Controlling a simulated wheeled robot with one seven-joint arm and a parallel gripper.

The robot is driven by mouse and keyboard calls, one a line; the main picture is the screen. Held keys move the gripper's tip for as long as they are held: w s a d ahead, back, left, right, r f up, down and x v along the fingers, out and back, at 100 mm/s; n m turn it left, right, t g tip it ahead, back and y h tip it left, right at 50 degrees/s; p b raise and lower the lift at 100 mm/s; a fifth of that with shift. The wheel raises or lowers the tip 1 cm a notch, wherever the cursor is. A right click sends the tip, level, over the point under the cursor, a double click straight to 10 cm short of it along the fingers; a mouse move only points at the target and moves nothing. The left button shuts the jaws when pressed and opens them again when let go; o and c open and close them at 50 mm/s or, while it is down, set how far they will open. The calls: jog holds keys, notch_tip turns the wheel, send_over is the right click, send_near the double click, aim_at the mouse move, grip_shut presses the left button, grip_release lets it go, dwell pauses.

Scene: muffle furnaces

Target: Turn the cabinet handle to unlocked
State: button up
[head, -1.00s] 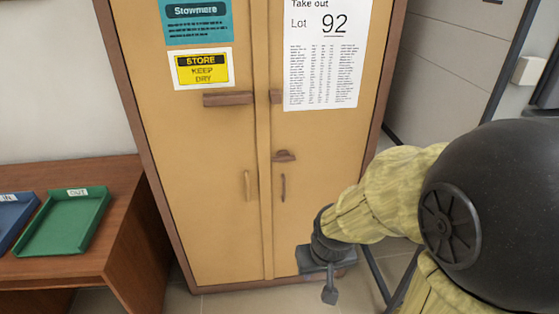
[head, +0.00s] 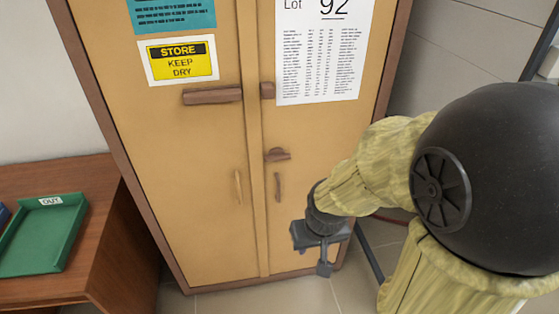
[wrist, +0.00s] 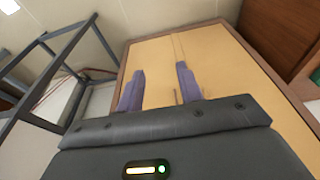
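The tan two-door cabinet (head: 190,140) with a brown frame stands upright in the head view, its doors shut. A small brown handle (head: 277,155) lies roughly horizontal on the right door near the centre seam. Below it are thin vertical pulls on the left door (head: 238,187) and the right door (head: 278,187). My gripper (head: 312,253) is in front of the lower right door, below and right of the handle, apart from it. In the wrist view its two fingers (wrist: 160,72) are spread and empty, facing the cabinet front (wrist: 158,55). The handle cannot be made out clearly there.
Brown blocks (head: 212,95) sit higher on the doors beside a yellow sign (head: 180,61) and a paper list (head: 325,50). A wooden table (head: 110,240) with a green OUT tray (head: 72,240) stands left. The wrist view shows a grey metal frame (wrist: 75,100) at left.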

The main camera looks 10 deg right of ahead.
jog(key=o, duration=0.3)
jog(key=shift+s, duration=0.15)
jog(key=o, duration=0.4)
jog(key=shift+f, duration=0.1)
jog(key=o, duration=0.7)
jog(key=w, duration=0.1)
jog(key=w+f+t, duration=0.1)
jog(key=w, duration=0.1)
jog(key=shift+w+a+f+b, duration=0.15)
jog(key=shift+w+f+b, duration=0.1)
jog(key=shift+b, duration=0.1)
jog(key=w+f+t+b, duration=0.2)
jog(key=w+f+t, duration=0.1)
jog(key=w+t, duration=0.4)
jog(key=w+f+t+b, duration=0.2)
jog(key=w+f+t, duration=0.2)
jog(key=w+t, duration=0.3)
jog(key=w, duration=0.5)
jog(key=shift+w, duration=0.2)
jog(key=shift+f, duration=0.1)
